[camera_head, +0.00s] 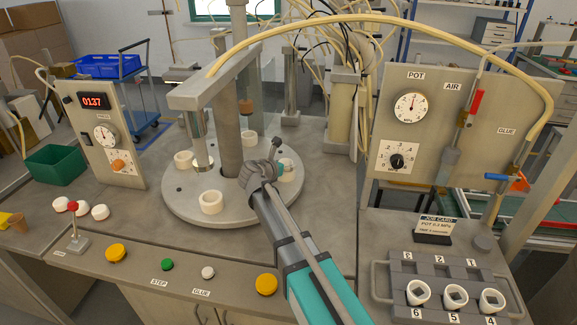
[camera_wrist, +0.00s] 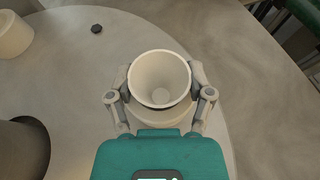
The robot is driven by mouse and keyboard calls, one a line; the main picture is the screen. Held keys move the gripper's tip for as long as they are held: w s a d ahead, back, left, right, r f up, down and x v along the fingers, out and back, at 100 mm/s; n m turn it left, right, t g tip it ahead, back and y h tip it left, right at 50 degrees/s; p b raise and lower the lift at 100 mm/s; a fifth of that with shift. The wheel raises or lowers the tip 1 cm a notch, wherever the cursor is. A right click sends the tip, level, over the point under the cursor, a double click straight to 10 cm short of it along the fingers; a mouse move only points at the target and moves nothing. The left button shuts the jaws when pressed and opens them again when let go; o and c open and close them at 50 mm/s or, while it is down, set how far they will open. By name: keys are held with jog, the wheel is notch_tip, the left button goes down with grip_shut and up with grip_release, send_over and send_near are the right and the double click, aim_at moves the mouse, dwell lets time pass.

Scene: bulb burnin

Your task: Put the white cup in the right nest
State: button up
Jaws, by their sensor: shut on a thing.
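The white cup (camera_wrist: 160,78) is held upright between the two fingers of my gripper (camera_wrist: 160,92), and I look down into its open mouth in the wrist view. A wider pale ring, the right nest (camera_wrist: 165,118), shows just below the cup. I cannot tell whether the cup rests in it or is slightly above. In the head view my gripper (camera_head: 279,162) is at the right side of the round grey table (camera_head: 240,215), mostly hidden behind my wrist. White shows there at the cup (camera_head: 289,165), but cup and nest are hard to separate.
Other white rings stand on the round table at left (camera_head: 184,160), front (camera_head: 211,202) and back (camera_head: 248,137). A central post (camera_head: 229,110) carries an overhead press arm (camera_head: 205,88). A rack (camera_head: 445,300) with several white cups stands front right.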

jog(key=shift+s+d+f, duration=0.1)
jog(key=shift+s+f, duration=0.25)
jog(key=shift+f, duration=0.05)
jog(key=o, duration=0.7)
jog(key=shift+r, duration=0.2)
jog(key=shift+w+a+r+p, duration=0.25)
jog(key=shift+r+p, duration=0.15)
jog(key=shift+p, duration=0.4)
jog(key=p+v, duration=0.4)
jog(key=v, duration=0.7)
jog(key=shift+s+a+r, duration=0.1)
jog(key=shift+s+r, duration=0.15)
jog(key=shift+r, duration=0.05)
